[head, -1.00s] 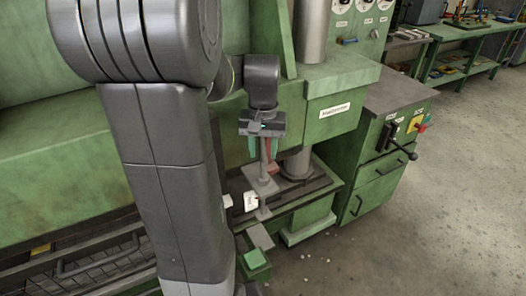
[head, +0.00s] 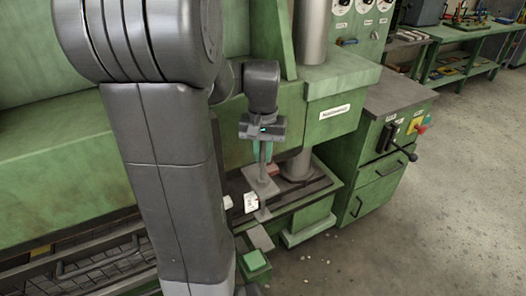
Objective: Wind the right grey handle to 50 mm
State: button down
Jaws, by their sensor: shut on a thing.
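The grey handle (head: 262,186) is below my gripper, in the recess at the front of the green machine; a flat grey plate and part of an upright grip show. My gripper (head: 262,159) points down over it. Its green fingers are close together, shut on the handle's upright grip, which they mostly hide. A small white tag (head: 250,202) sits just below and left of the handle. Its marks are too small to read, so I cannot tell the setting in mm.
A grey vertical cylinder (head: 298,165) stands close to the right of my gripper. A green cabinet (head: 372,185) with a black lever (head: 398,142) is farther right. A green block (head: 255,259) sits below on a ledge. The floor at right is open.

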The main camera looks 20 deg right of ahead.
jog(key=m+p, duration=0.2)
jog(key=m, duration=0.4)
jog(key=shift+r+m, duration=0.1)
jog(key=shift+m, duration=0.3)
jog(key=m+p, duration=0.1)
jog(key=m, duration=0.4)
jog(key=shift+m+p, duration=0.35)
jog(key=shift+m, duration=0.35)
jog(key=c, duration=1.3)
grip_release()
jog(key=shift+c, duration=0.2)
notch_tip(320, 180, up, 14)
jog(key=shift+p, duration=0.35)
jog(key=shift+f, duration=0.2)
